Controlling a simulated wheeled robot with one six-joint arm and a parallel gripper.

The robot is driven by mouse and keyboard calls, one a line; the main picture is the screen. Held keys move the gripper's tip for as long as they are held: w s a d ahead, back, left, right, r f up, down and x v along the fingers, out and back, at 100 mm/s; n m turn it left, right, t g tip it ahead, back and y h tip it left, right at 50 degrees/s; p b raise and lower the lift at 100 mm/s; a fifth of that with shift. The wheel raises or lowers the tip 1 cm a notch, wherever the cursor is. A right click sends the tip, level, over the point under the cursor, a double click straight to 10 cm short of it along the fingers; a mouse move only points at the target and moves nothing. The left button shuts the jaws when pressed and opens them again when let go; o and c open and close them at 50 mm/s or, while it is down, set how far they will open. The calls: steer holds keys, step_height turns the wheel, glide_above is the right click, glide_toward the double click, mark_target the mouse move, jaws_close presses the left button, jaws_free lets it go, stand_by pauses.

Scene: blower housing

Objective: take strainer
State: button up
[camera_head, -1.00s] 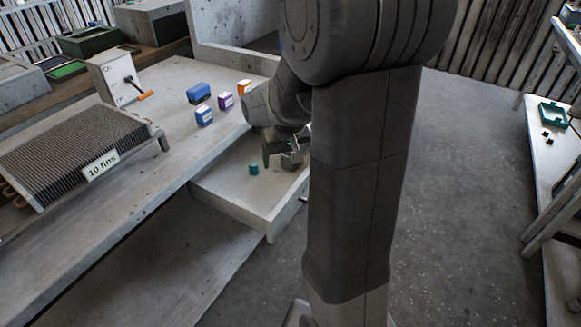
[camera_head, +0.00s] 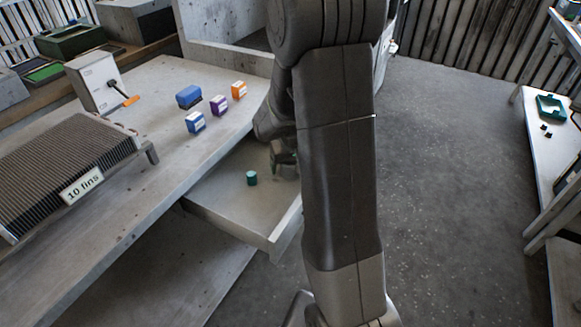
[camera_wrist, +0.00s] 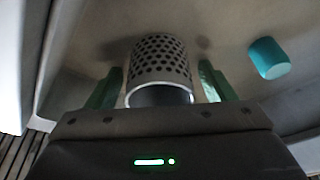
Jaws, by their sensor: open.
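The strainer (camera_wrist: 160,65) is a grey metal cylinder full of round holes. It shows in the wrist view between the two green fingers of my gripper (camera_wrist: 160,88), which are open with a gap on either side of it. In the head view my gripper (camera_head: 283,160) is over the far right part of the open drawer (camera_head: 225,208), partly behind my arm. I cannot make out the strainer there. A small teal cylinder (camera_head: 251,178) stands in the drawer to the left of my gripper. It also shows at the right in the wrist view (camera_wrist: 268,57).
On the bench (camera_head: 150,110) stand blue boxes (camera_head: 189,96), a purple box (camera_head: 218,105) and an orange box (camera_head: 239,90). A finned block (camera_head: 65,165) labelled "10 fins" and a switch box (camera_head: 95,82) with an orange-tipped lever are at the left. The floor (camera_head: 440,190) at right is clear.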

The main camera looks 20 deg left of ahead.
steer(key=c, duration=1.1)
steer(key=shift+r, duration=0.2)
step_height(320, 180, up, 10)
steer(key=shift+f+p, duration=0.1)
steer(key=shift+p, duration=0.4)
